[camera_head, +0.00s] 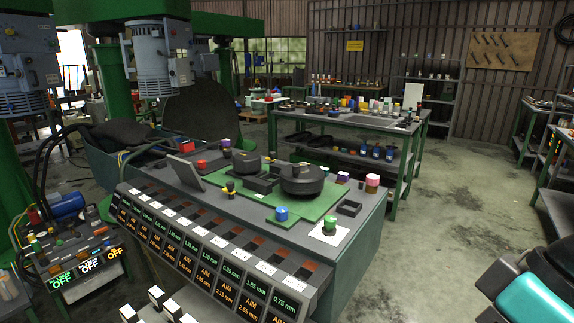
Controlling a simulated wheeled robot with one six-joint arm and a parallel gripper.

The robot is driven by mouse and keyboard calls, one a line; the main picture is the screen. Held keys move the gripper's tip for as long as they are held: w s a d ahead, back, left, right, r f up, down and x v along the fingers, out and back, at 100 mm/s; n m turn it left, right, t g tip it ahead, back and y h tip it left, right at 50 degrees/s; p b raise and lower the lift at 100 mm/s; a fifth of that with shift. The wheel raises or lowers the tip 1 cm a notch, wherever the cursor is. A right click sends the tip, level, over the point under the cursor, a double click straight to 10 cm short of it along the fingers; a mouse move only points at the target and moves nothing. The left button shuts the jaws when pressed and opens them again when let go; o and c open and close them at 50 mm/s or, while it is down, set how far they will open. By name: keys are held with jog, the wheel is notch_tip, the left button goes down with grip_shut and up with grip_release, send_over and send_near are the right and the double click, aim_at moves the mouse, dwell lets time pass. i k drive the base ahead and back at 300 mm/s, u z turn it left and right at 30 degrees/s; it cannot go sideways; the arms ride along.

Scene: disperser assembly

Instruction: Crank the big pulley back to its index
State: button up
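A big black pulley (304,180), a wide flat disc with a small raised part on top, sits on a green plate (262,194) on the grey bench. A smaller black disc (246,163) sits behind and left of it, with dark blocks between them. An index mark on the big pulley is too small to make out. A black and teal part of my arm fills the lower right corner, well apart from the bench. No fingertips show, so my gripper is out of view.
A blue-capped part (281,214), a green-capped part (330,224) on a white square and an open black tray (349,208) stand near the pulley. A tilted screen (186,171) stands left. Lit displays line the bench's front. Concrete floor (450,215) right of the bench is clear.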

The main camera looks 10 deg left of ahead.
aim_at(292, 181)
jog(key=i, duration=1.4)
jog(key=u, duration=1.45)
